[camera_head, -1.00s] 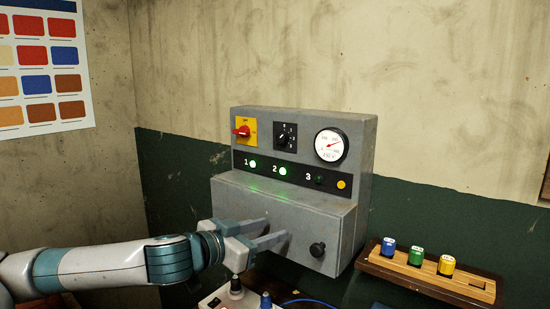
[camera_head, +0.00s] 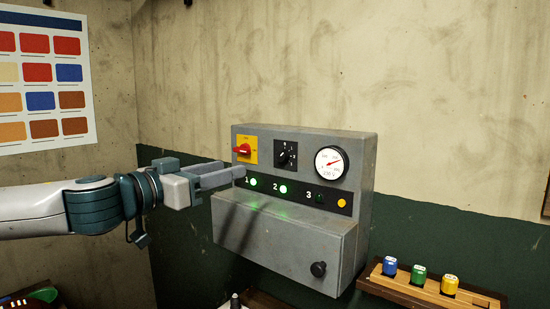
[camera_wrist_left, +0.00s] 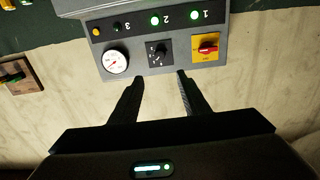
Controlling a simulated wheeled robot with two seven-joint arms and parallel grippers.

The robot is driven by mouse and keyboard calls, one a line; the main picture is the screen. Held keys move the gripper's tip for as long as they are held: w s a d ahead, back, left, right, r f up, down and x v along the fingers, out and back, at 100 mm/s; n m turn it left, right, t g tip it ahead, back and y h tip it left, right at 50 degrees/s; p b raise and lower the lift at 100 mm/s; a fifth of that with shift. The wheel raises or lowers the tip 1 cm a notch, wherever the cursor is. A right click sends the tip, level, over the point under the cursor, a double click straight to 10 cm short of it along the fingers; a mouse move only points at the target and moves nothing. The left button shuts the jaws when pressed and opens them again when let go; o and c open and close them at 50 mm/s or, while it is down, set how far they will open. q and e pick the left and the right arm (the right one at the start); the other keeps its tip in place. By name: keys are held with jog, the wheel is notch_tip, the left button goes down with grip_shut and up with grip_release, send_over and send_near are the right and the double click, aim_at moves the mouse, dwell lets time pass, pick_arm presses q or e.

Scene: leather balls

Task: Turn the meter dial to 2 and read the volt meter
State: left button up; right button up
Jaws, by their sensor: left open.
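A grey control box (camera_head: 230,240) is on the wall. Its black selector dial (camera_head: 285,156) sits between a red switch on a yellow plate (camera_head: 243,150) and the round white volt meter (camera_head: 331,163). The meter has a red needle; its exact reading is too small to tell. Lamps 1 and 2 (camera_head: 283,189) glow green and lamp 3 (camera_head: 320,198) is dark. My left gripper (camera_head: 240,175) is open and empty, in front of the box's left side. In the left wrist view the dial (camera_wrist_left: 159,54) shows upside down, beyond and between the fingertips. My right gripper is not in view.
A wooden rack (camera_head: 430,287) with blue, green and yellow pieces is at the lower right. A black knob (camera_head: 318,269) sticks out of the box's lower front. A colour chart (camera_head: 42,75) hangs on the left wall. The wall above the box is clear.

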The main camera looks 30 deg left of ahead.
pick_arm(q)
jog(key=shift+w, duration=0.1)
jog(key=p, duration=0.5)
send_near(280, 155)
jog(key=w+p, duration=0.6)
jog(key=shift+w+d+r, duration=0.15)
jog(key=shift+w, duration=0.2)
jog(key=shift+w+d+p, duration=0.1)
jog(key=shift+w+p, duration=0.3)
jog(key=shift+w, duration=0.3)
jog(key=c, duration=1)
